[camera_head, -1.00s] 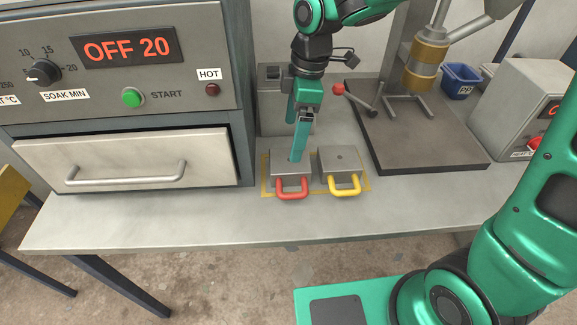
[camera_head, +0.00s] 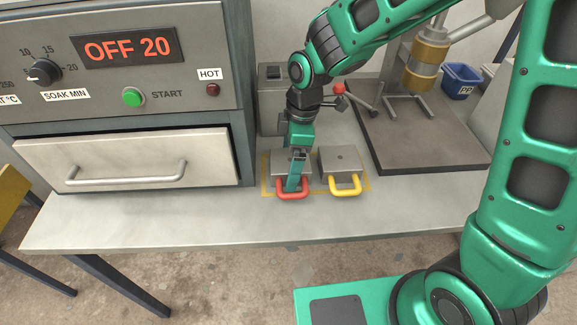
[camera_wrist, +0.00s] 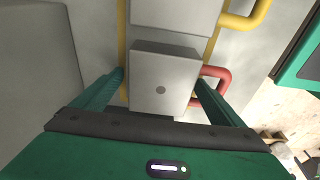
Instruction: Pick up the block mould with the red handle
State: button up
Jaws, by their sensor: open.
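The block mould with the red handle is a grey square block (camera_wrist: 163,80) on the bench, inside a yellow outline. Its red loop handle (camera_head: 292,194) faces the bench's front edge. My gripper (camera_head: 292,188) points down over the handle side of this mould in the head view and hides part of it. In the wrist view my gripper (camera_wrist: 160,80) is open, with one finger on each side of the block; the right finger is by the red handle (camera_wrist: 215,78). I cannot tell whether the fingers touch anything.
A like mould with a yellow handle (camera_head: 345,186) sits close on the right. The oven (camera_head: 120,90) with a shut drawer stands to the left. A press base plate (camera_head: 430,150) and a blue bin (camera_head: 460,80) are at the right. The front of the bench (camera_head: 200,215) is clear.

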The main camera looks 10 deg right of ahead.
jog(key=c, duration=1.3)
jog(key=shift+r, duration=0.1)
jog(key=c, duration=0.3)
jog(key=shift+r, duration=0.1)
